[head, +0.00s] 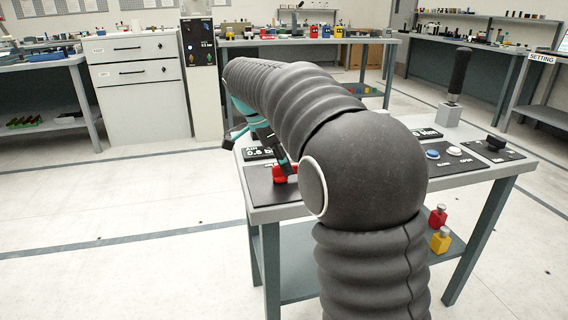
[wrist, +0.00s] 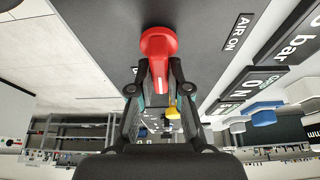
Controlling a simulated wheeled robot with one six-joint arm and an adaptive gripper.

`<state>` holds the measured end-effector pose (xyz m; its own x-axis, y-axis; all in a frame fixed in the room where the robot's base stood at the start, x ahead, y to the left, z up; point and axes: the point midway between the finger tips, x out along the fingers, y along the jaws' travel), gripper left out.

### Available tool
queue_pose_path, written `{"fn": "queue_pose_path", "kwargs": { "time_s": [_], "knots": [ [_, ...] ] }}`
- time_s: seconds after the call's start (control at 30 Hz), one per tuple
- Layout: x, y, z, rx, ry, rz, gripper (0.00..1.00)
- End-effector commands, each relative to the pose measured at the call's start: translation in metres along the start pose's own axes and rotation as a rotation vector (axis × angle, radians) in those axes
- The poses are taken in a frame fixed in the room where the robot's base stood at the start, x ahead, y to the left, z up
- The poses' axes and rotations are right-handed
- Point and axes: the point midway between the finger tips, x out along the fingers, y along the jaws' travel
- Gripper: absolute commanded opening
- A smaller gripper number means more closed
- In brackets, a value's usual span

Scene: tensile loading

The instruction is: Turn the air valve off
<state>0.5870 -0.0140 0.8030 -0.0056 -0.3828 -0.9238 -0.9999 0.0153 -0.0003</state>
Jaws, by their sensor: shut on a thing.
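The red air valve (head: 279,174) stands on a dark panel (head: 262,192) at the left end of the grey table. In the wrist view its round red hub (wrist: 158,42) is at the top centre, and its handle (wrist: 158,72) runs down from it between my fingertips. My gripper (wrist: 159,90) is shut on the red handle, with one finger on each side. The label reading "AIR ON" (wrist: 237,32) lies to the right of the hub in the wrist view. In the head view, my gripper (head: 284,160) is partly hidden by my arm.
Blue and white buttons (head: 432,154), a black knob (head: 495,142) and an upright black-handled lever (head: 458,75) are farther right. Red and yellow blocks (head: 440,240) sit on the lower shelf. Floor left of the table is clear.

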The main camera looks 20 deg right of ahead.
Motion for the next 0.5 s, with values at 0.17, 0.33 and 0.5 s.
{"fn": "queue_pose_path", "kwargs": {
  "time_s": [0.17, 0.33, 0.5],
  "knots": [
    [-0.0001, 0.0001, 0.0001, 0.001, -0.001, 0.0, 0.42],
    [0.0001, 0.0001, -0.0001, 0.0, 0.0, 0.0, 0.42],
    [-0.004, -0.0002, -0.0001, 0.0, 0.0, -0.001, 0.42]
  ]
}}
